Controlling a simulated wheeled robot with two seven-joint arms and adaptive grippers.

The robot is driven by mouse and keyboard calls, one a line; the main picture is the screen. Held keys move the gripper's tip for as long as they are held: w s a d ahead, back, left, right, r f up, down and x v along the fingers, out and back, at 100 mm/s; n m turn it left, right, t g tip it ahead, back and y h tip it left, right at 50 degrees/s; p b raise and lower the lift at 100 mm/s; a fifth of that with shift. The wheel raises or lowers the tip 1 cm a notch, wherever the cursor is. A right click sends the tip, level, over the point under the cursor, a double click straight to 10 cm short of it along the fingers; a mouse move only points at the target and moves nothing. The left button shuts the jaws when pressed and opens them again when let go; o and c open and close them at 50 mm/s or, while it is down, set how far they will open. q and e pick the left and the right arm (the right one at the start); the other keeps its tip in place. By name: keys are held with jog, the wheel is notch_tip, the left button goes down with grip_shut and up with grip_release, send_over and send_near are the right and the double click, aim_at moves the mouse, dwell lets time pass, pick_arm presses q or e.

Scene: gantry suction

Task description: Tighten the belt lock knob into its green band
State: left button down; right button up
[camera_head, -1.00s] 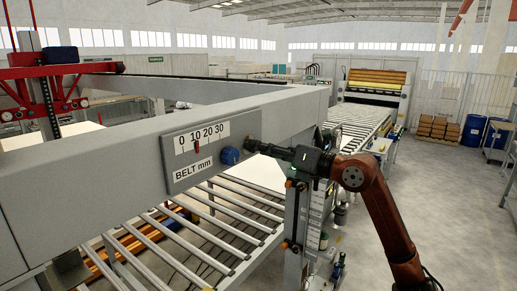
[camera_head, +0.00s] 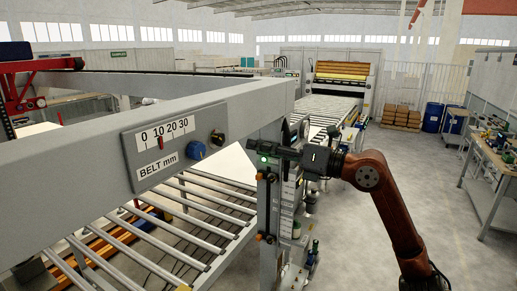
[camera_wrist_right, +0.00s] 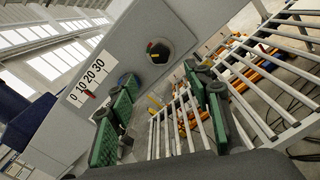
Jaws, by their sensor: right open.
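The scale plate (camera_head: 165,150), marked 0 to 30 and BELT mm, is on the grey beam. Its red pointer (camera_head: 160,142) stands near 10. A blue knob (camera_head: 196,151) sits at the plate's right end. Right of it is a small dark round knob (camera_head: 218,138) with a red mark; in the right wrist view this black knob (camera_wrist_right: 158,54) shows red and yellow marks. A green band cannot be made out. My right gripper (camera_head: 252,146) is right of the dark knob, apart from it. Its green-padded fingers (camera_wrist_right: 165,108) are open and empty. My left gripper is not in view.
The grey beam (camera_head: 80,150) runs above a roller conveyor (camera_head: 180,230). A post with orange clamps (camera_head: 266,215) stands just below my right gripper. A workbench (camera_head: 490,165) and blue drums (camera_head: 432,119) are at the right, with open floor between.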

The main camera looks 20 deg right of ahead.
aim_at(223, 141)
jog(key=w+a+n+t, duration=0.1)
jog(key=w+a, duration=0.1)
jog(key=w, duration=0.1)
jog(key=w+a+n+t+y, duration=0.1)
jog(key=w+a, duration=0.2)
jog(key=w+a+n+t+b, duration=0.1)
jog(key=w+a+t, duration=0.1)
jog(key=w, duration=0.1)
jog(key=shift+a+f+n+y, duration=0.15)
jog(key=shift+f+n+y, duration=0.15)
jog(key=shift+w, duration=0.1)
